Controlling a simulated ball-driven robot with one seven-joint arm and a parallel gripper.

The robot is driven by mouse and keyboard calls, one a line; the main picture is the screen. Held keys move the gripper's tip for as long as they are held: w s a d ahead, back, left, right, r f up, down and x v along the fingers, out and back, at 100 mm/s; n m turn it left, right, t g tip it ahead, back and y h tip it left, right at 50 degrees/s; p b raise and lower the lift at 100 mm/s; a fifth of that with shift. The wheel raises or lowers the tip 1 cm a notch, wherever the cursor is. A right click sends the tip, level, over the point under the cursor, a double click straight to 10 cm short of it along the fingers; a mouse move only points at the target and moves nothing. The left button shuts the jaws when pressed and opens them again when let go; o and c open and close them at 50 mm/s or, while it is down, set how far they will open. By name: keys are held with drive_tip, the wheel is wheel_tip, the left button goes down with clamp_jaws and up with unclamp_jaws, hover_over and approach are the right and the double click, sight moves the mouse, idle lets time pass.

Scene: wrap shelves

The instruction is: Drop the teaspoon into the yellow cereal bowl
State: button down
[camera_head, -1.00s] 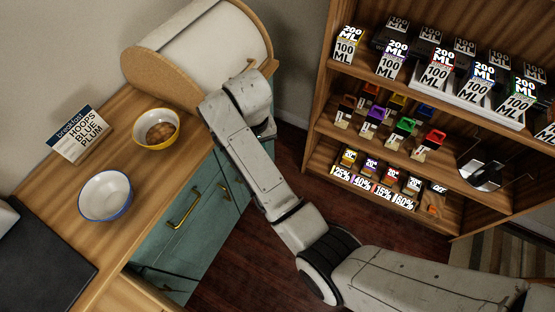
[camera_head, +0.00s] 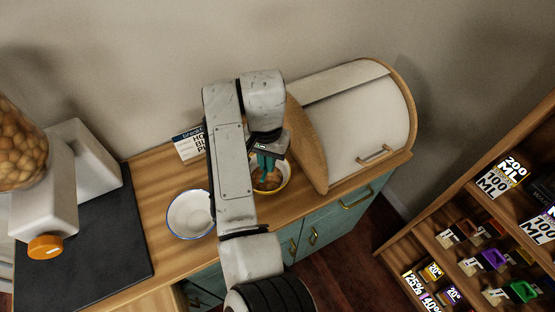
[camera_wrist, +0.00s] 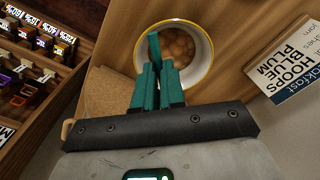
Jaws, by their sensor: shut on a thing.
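The yellow cereal bowl (camera_head: 287,181), white inside with a yellow outer rim, stands on the wooden counter and holds round brown cereal. It shows at the top of the wrist view (camera_wrist: 208,62). My gripper (camera_head: 263,172) is over this bowl, fingers pointing down. In the wrist view its teal fingers (camera_wrist: 155,70) are shut on a thin teal piece, seemingly the teaspoon (camera_wrist: 154,46), which sticks out past the fingertips over the bowl's near left part. Most of the teaspoon is hidden between the fingers. I cannot tell whether it touches the cereal.
An empty white bowl with a blue rim (camera_head: 185,217) stands left of my arm. A breakfast card (camera_head: 188,146) stands behind, reading hoops, blue, plum in the wrist view (camera_wrist: 285,70). A roll-top bread box (camera_head: 355,125) is close on the right. A dispenser (camera_head: 45,205) stands left.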

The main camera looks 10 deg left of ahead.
drive_tip(key=shift+w+f+b, duration=0.2)
drive_tip(key=shift+f+b, duration=2.75)
drive_tip(key=shift+b, duration=0.2)
drive_tip(key=c, duration=1.1)
unclamp_jaws()
drive_tip(key=shift+c, duration=0.2)
wheel_tip(320, 180, up, 11)
drive_tip(key=shift+f+p, duration=0.1)
drive_tip(key=shift+p, duration=0.5)
drive_tip(key=shift+s, duration=0.1)
